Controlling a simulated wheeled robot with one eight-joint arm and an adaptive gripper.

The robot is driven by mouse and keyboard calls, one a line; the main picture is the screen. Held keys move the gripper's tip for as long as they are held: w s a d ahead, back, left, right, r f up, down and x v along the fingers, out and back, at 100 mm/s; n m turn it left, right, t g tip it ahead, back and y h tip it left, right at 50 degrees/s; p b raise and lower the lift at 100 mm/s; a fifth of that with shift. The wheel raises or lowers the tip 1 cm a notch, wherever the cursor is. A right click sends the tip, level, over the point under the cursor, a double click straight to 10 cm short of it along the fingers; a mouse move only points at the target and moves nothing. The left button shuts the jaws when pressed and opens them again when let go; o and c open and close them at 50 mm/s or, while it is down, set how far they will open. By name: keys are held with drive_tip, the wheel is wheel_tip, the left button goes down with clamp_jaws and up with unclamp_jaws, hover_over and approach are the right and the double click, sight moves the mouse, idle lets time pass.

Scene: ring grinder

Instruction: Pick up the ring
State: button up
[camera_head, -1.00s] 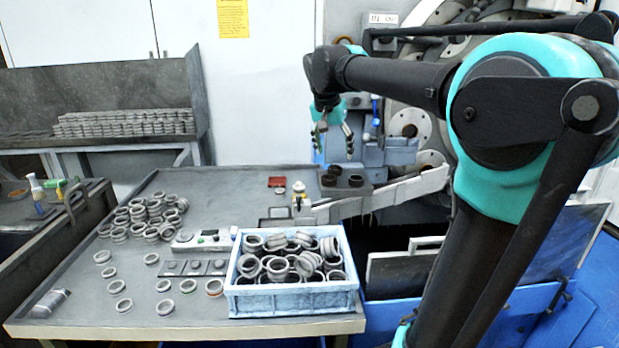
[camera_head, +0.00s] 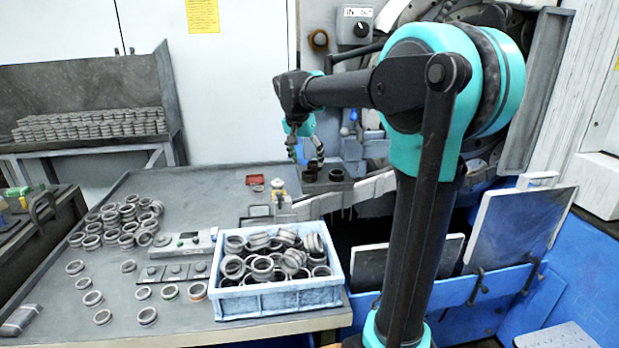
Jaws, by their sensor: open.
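Many grey metal rings are in view, and I cannot tell which one is the ring meant. Several rings (camera_head: 268,262) lie heaped in a light blue crate (camera_head: 276,303) at the front of the table. A loose pile of rings (camera_head: 125,218) lies at the table's left, with single rings (camera_head: 147,315) in front of it. Dark rings (camera_head: 336,174) stand on a small ledge by the machine at the back right. My gripper (camera_head: 307,160) points down, open, just left of these dark rings. It looks empty and apart from the crate.
A control box (camera_head: 184,243) and a dark block strip (camera_head: 172,274) lie left of the crate. The table's middle back is clear.

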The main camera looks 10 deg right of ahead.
sight(309, 171)
drive_tip(key=shift+s+x, duration=0.15)
drive_tip(key=shift+x, duration=1.2)
drive_tip(key=shift+s+x, duration=0.15)
drive_tip(key=shift+x, duration=1.2)
drive_tip(key=shift+a+f, duration=0.1)
drive_tip(key=shift+f, duration=0.05)
drive_tip(key=c, duration=1.3)
wheel_tip(309, 171, up, 20)
drive_tip(key=s, duration=1.4)
